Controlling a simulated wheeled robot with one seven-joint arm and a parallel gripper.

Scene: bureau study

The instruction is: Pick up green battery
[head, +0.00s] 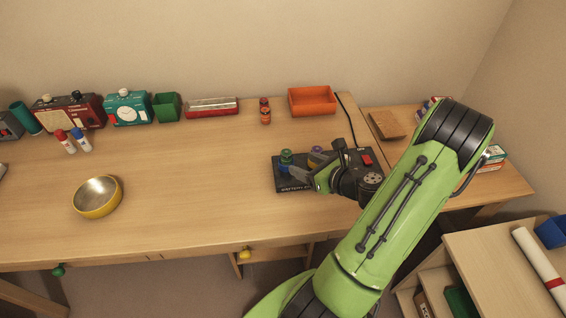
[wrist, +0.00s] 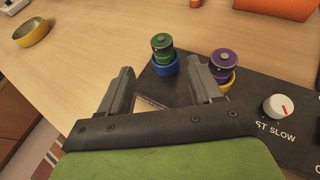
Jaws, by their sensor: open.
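The green battery (wrist: 161,44) stands upright in a blue ring holder (wrist: 165,66) on a black charger panel (wrist: 262,101). It also shows in the head view (head: 286,155) at the panel's left end, with the holder partly hidden. A purple battery (wrist: 224,63) stands to its right in a yellow holder (wrist: 230,82), behind my right finger. My gripper (wrist: 160,82) is open and empty. In the wrist view the green battery shows beyond and between the two fingertips, and I see no contact. In the head view my gripper (head: 308,174) is low over the panel.
The panel carries a white knob (wrist: 278,107) and a red switch (head: 367,160). A yellow bowl (head: 97,197) sits far left. The desk between bowl and panel is clear.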

